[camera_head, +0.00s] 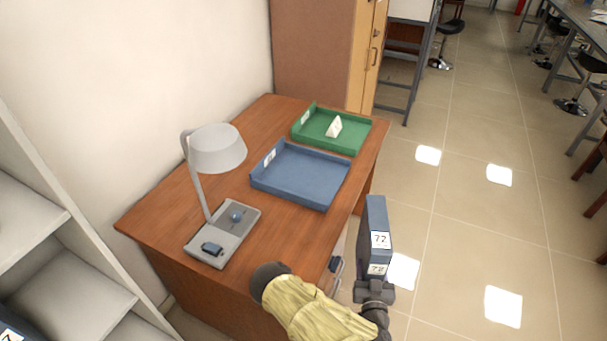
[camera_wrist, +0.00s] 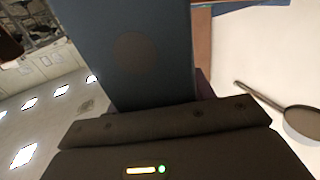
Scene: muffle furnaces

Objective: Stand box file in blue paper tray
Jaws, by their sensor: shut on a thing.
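The box file (camera_head: 375,225) is dark blue with white labels reading 72. It stands roughly upright in my gripper (camera_head: 375,286), off the right edge of the desk, above the floor. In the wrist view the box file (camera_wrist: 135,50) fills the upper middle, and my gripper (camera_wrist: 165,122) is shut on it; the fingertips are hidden. The blue paper tray (camera_head: 301,174) lies empty on the desk, to the left of and beyond the box file. The box file and the tray are apart.
A green tray (camera_head: 350,145) with a small white folded card (camera_head: 334,127) lies behind the blue one. A desk lamp (camera_head: 216,150) stands on the left of the wooden desk (camera_head: 160,216). A cabinet (camera_head: 318,45) stands behind the desk. Floor on the right is open.

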